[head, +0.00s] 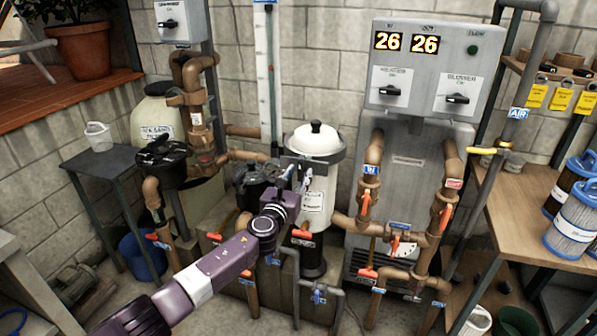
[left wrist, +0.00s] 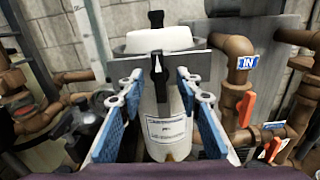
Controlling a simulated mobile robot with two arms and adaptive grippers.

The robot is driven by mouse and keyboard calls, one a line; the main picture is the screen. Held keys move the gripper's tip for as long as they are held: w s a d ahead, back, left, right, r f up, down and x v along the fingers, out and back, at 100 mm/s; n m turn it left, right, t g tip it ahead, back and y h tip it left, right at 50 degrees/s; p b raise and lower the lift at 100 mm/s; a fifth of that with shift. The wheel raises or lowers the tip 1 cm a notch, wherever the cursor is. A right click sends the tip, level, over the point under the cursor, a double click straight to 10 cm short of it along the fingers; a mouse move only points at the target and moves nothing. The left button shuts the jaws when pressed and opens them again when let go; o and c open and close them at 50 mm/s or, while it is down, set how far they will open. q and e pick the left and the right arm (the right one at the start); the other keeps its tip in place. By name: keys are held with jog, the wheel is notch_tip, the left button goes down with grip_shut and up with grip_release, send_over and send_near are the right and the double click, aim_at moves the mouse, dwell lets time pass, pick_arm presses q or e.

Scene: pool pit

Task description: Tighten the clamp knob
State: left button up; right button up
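A white filter canister (head: 318,170) with a pale domed lid (head: 316,140) and a black top handle stands upright in the middle. It fills the centre of the left wrist view (left wrist: 166,120). A grey plate (left wrist: 188,68) crosses its neck, and a small black upright knob (left wrist: 157,63), apparently the clamp knob, sits at the plate's middle. My left gripper (head: 291,180) is in front of the canister. In the left wrist view its blue-padded fingers (left wrist: 160,105) are spread apart, with the knob beyond them and between them. Contact does not show. My right gripper is out of view.
Copper pipes with orange-red valve handles (head: 364,204) stand right of the canister. A grey control box (head: 420,75) hangs behind. A black pump (head: 163,160) and sand tank (head: 152,118) stand left. A wooden shelf (head: 530,225) with blue-capped cartridges is at the right.

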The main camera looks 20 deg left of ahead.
pick_arm(q)
jog(key=shift+s+p, duration=0.35)
jog(key=shift+s, duration=0.1)
jog(key=s+p, duration=0.3)
jog(key=s, duration=0.3)
jog(key=shift+a, duration=0.15)
jog(key=s+a+f+n+g+y, duration=0.1)
jog(key=s+a+f+n+g, duration=0.15)
jog(key=s+f+n, duration=0.75)
jog(key=s+a+f+n+g, duration=0.1)
jog(key=s+f+g, duration=0.25)
jog(key=f, duration=1.25)
jog(key=s+a+f+n+g+y, duration=0.1)
jog(key=s+a+f+n+g, duration=0.15)
jog(key=s+f+n, duration=0.75)
jog(key=s+d+f+n+g, duration=0.2)
jog(key=s+f+n+g, duration=0.3)
jog(key=s+f, duration=1.3)
jog(key=s+d+f+n+g, duration=0.1)
jog(key=s+n, duration=0.2)
jog(key=s, duration=0.5)
jog(key=s+d+f+n+g+h, duration=0.1)
jog(key=s+f+n, duration=0.1)
jog(key=s, duration=0.6)
jog(key=s+d+f+n+g, duration=0.1)
jog(key=s+f+n, duration=0.1)
jog(key=s, duration=0.7)
jog(key=shift+d+n, duration=0.15)
jog(key=shift+n, duration=0.65)
